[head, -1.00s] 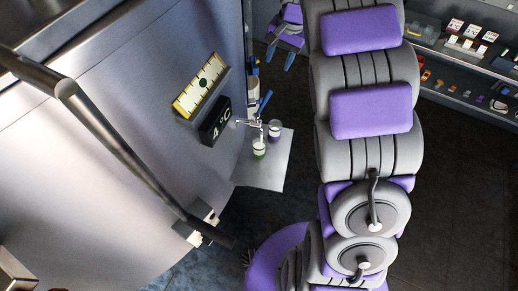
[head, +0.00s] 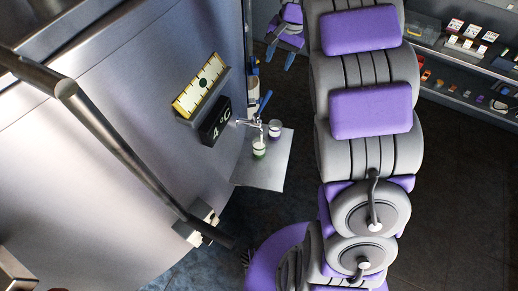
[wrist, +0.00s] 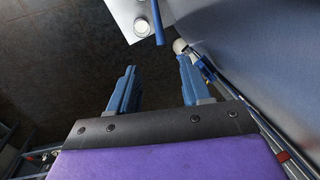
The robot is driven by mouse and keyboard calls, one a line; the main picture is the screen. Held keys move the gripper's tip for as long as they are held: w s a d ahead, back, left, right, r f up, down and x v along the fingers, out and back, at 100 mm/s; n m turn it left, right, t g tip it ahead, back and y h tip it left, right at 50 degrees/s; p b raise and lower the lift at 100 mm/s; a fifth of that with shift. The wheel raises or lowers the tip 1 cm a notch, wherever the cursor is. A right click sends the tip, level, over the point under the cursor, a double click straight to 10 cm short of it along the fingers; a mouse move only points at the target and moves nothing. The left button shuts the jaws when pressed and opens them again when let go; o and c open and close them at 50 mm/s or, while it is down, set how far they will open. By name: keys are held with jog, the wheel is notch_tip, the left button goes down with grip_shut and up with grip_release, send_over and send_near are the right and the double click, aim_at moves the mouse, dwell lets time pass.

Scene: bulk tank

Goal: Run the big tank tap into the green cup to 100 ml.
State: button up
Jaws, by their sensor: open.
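The big steel tank (head: 120,140) fills the left of the head view. Its tap (head: 257,123) has a blue lever (head: 265,101) that points up. The green cup (head: 259,149) stands on a small metal shelf (head: 250,178) below the tap. My gripper (head: 285,48) is at the top of the head view, beyond the tap and apart from it. In the wrist view my gripper (wrist: 155,88) has its two blue fingers spread with nothing between them. The blue lever (wrist: 158,22) also shows there, ahead of the fingers. The liquid level in the cup is too small to read.
A purple-marked cup (head: 274,130) stands on the same shelf. A dial gauge (head: 200,85) and a "4°C" display (head: 215,121) are on the tank wall. A long metal rail (head: 125,150) crosses the tank. Shelves with small items (head: 470,70) stand at the right.

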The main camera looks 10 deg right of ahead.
aim_at(267, 96)
dwell(0.4)
jog(key=b, duration=0.3)
jog(key=shift+a+f, duration=0.15)
jog(key=shift+a, duration=0.05)
jog(key=shift+d+b, duration=0.1)
jog(key=shift+b, duration=0.35)
jog(key=a+f+b, duration=0.1)
jog(key=f, duration=0.4)
jog(key=w+f+b, duration=0.1)
jog(key=f, duration=0.5)
jog(key=a+f+b, duration=0.1)
jog(key=f, duration=0.4)
jog(key=shift+w+a+f, duration=0.3)
jog(key=shift+w, duration=0.1)
jog(key=shift+c, duration=0.4)
grip_shut()
